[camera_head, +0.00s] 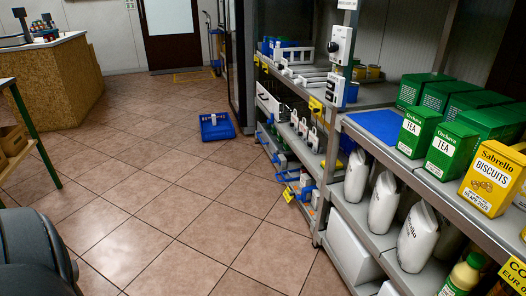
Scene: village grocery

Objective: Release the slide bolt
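I cannot clearly make out the slide bolt. Small grey and white fittings (308,76) sit on the middle shelf unit, too small to tell apart. Two white boxes with dark knobs or switches, an upper one (341,44) and a lower one (336,90), are mounted on that unit's upright. Small blue and grey parts (286,174) show low along the unit's front. Neither of my grippers is in view. A dark rounded part at the bottom left seems to be my own arm.
A blue crate (217,127) lies on the open tiled floor. The near right shelf holds green tea tins (453,146), a yellow biscuits tin (493,178) and white bags (417,238) below. A wooden counter (57,80) stands at the left, a dark door (169,33) at the back.

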